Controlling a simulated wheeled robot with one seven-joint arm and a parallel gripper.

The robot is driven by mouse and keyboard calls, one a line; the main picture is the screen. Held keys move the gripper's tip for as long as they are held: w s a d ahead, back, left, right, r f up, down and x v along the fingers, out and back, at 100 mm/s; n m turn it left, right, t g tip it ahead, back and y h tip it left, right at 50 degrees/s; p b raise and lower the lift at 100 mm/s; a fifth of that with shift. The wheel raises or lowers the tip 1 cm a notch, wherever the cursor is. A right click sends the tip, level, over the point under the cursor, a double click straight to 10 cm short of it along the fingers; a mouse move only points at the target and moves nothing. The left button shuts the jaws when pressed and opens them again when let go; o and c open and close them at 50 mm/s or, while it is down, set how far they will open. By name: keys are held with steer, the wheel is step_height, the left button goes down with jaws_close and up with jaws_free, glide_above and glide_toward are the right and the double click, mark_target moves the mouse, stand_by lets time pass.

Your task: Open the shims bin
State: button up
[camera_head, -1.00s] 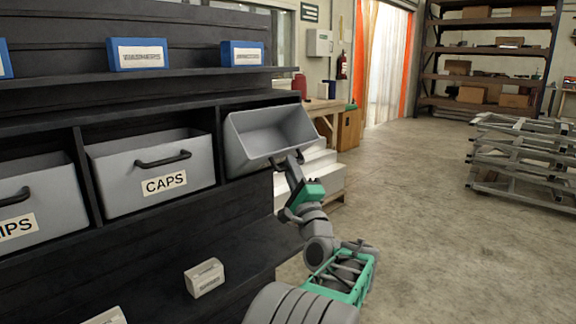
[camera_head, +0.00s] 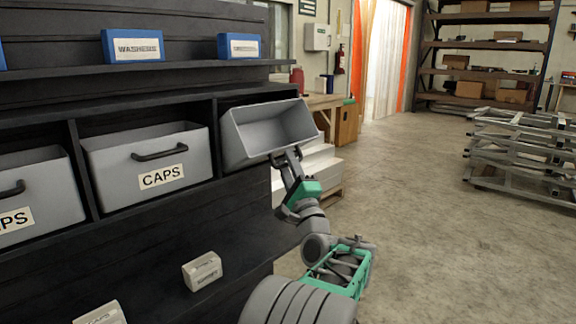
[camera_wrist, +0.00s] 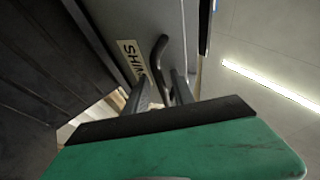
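The shims bin (camera_head: 246,143) is the grey bin at the right end of the rack row, tilted outward with its empty interior showing in the head view. In the wrist view its front (camera_wrist: 172,20) shows a partly hidden SHIM label (camera_wrist: 131,60) and a dark curved handle (camera_wrist: 154,58). My gripper (camera_head: 288,156) is at the bin's lower front edge. In the wrist view its two fingers (camera_wrist: 161,80) stand apart on either side of the handle, with a gap visible between them. The handle is hidden in the head view.
The closed caps bin (camera_head: 150,185) and another closed bin (camera_head: 35,195) are to the left. Blue boxes (camera_head: 133,46) stand on the shelf above. A small pale box (camera_head: 202,271) sits below. Floor to the right is clear up to stacked metal frames (camera_head: 515,145).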

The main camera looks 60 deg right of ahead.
steer(key=shift+r, duration=0.1)
steer(key=v, duration=0.8)
